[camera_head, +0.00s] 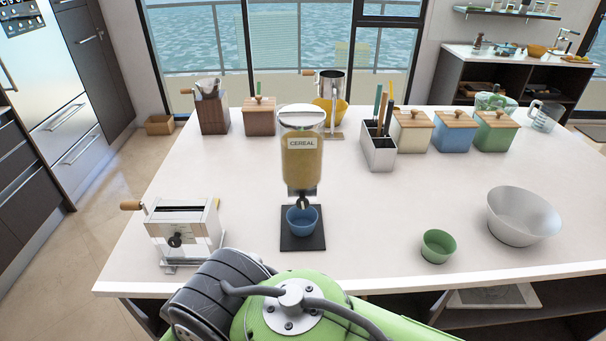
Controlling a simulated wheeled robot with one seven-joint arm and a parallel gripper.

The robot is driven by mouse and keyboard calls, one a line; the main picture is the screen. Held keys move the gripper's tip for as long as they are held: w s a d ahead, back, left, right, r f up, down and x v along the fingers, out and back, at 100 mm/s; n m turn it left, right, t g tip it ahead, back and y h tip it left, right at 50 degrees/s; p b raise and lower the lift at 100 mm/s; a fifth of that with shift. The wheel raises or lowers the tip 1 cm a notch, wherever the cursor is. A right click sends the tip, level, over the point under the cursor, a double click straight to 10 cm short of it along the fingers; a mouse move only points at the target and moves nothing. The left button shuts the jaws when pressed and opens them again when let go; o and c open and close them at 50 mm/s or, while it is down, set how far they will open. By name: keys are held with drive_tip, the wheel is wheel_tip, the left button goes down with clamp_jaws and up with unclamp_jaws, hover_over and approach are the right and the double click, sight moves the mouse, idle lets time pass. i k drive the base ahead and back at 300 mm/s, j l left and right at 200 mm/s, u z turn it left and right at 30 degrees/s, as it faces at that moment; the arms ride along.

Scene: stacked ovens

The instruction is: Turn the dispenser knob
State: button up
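A cereal dispenser (302,160) stands upright near the middle of the white counter. It has a clear body filled with yellow-brown cereal, a "CEREAL" label and a light lid. Its knob (303,202) appears as a small dark and grey part low on the front, just above a blue bowl (303,219). The bowl sits on the dispenser's dark square base (289,241). My green and black arm shows at the bottom middle, in front of the counter's near edge. My gripper is not in view, and nothing of mine is seen touching the dispenser.
A silver hand-cranked machine (184,232) stands left at the near edge. A utensil holder (378,151) and several lidded canisters (454,136) line the back. Counter around the dispenser's base is clear.

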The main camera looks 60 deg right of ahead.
sight(302, 203)
drive_tip(key=z, duration=2.05)
